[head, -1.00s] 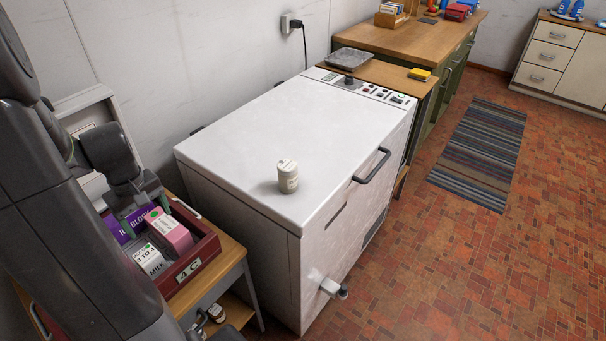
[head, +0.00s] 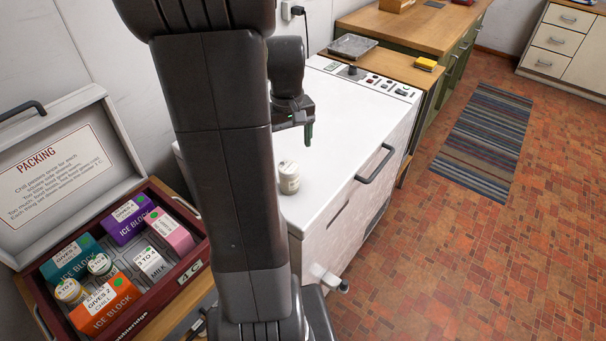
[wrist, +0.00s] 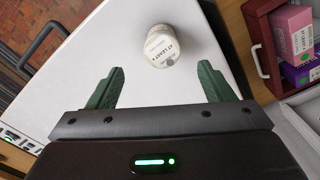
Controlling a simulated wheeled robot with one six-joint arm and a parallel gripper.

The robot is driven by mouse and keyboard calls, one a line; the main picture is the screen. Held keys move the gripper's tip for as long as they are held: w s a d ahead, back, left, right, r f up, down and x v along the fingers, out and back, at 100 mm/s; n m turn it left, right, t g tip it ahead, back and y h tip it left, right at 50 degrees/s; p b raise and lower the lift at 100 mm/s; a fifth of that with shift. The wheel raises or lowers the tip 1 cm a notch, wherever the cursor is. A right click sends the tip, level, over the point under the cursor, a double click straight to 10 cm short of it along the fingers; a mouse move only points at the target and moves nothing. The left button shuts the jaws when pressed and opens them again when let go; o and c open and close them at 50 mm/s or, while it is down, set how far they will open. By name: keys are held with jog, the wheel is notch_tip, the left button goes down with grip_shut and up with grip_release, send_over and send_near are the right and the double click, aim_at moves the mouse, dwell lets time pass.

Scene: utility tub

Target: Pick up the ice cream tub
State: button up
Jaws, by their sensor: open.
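A small white tub with a printed label (head: 289,177) stands on the white lid of the chest freezer (head: 345,130). It also shows in the wrist view (wrist: 161,46), just beyond and between the fingertips, with a gap to both. My gripper (head: 307,132) is above the freezer lid, behind the tub in the head view. In the wrist view its two green fingers (wrist: 163,80) are apart with nothing between them. My arm hides the left part of the freezer in the head view.
An open dark red case (head: 190,270) with ice blocks, a milk carton and small jars stands at the left. A dark handle (head: 375,163) sticks out from the freezer front. The lid around the tub is clear.

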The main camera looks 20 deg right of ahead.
aim_at(289, 176)
notch_tip(289, 176, down, 12)
jog(key=shift+w+a+f+p, duration=0.1)
jog(key=shift+w+a+p, duration=0.05)
jog(key=shift+p, duration=0.2)
jog(key=c, duration=1.2)
